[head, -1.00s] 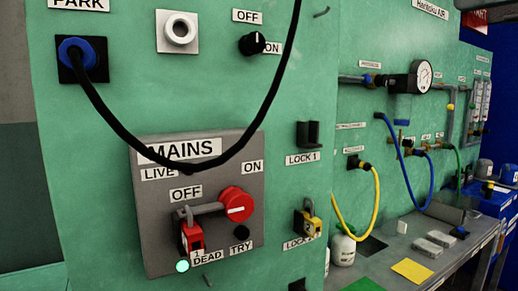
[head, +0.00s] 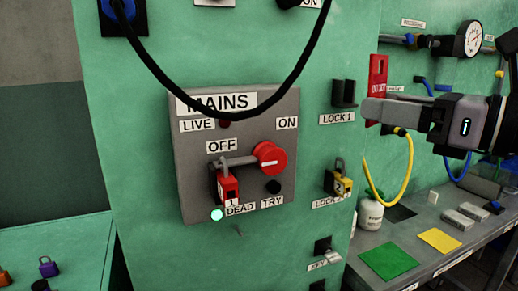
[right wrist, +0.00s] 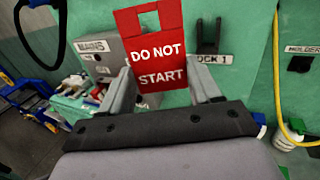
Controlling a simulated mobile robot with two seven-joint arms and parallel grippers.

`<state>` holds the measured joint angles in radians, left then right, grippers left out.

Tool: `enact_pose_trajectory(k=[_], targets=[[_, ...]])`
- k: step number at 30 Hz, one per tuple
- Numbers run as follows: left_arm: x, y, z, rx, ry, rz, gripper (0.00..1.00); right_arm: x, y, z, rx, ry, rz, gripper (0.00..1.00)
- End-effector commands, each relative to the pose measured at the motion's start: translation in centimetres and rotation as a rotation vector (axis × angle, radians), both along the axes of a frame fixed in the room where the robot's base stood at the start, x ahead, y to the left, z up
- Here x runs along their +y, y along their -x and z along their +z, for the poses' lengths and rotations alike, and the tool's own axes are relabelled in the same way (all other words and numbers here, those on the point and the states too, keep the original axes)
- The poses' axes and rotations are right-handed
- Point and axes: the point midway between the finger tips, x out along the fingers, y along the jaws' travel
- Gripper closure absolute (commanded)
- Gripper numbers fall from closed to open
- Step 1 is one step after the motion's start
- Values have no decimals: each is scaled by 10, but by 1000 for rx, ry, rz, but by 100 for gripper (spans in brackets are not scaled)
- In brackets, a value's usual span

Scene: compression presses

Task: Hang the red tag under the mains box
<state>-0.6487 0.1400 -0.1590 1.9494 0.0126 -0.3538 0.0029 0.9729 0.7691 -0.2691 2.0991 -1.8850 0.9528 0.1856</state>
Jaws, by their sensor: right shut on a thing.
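The red tag (head: 378,72) shows at the right in the head view, upright in my right gripper (head: 372,110). In the right wrist view the tag (right wrist: 155,50) reads "DO NOT START" and has a slot near its top. My right gripper (right wrist: 162,92) is shut on the tag's lower part. The grey mains box (head: 184,165) is on the green panel, left of the gripper and apart from it. A red padlock (head: 228,188) hangs at its switch handle. A small hook (head: 240,233) sticks out under the box. My left gripper is not in view.
A black cable (head: 180,92) loops across the top of the mains box. The LOCK 1 holder (head: 344,93) is empty; a yellow padlock (head: 342,184) hangs at the one below. A yellow hose (head: 371,184) and a grey bench (head: 420,205) are at the right.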

Motion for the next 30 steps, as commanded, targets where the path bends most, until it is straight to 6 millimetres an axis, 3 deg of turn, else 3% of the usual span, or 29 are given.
enact_pose_trajectory(k=[1, 9, 18, 24, 30], targets=[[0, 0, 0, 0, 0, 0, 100, 9, -5, -20, 12, -5, 33, 54], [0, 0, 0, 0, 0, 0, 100, 51, -14, -118, 16, -8, 178, 54], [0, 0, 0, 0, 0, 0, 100, 89, 8, -228, 15, -6, 246, 54], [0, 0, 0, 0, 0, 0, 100, 104, 32, -285, 10, -5, 219, 54], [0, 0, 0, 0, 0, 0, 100, 110, 49, -316, 5, -1, 180, 54]])
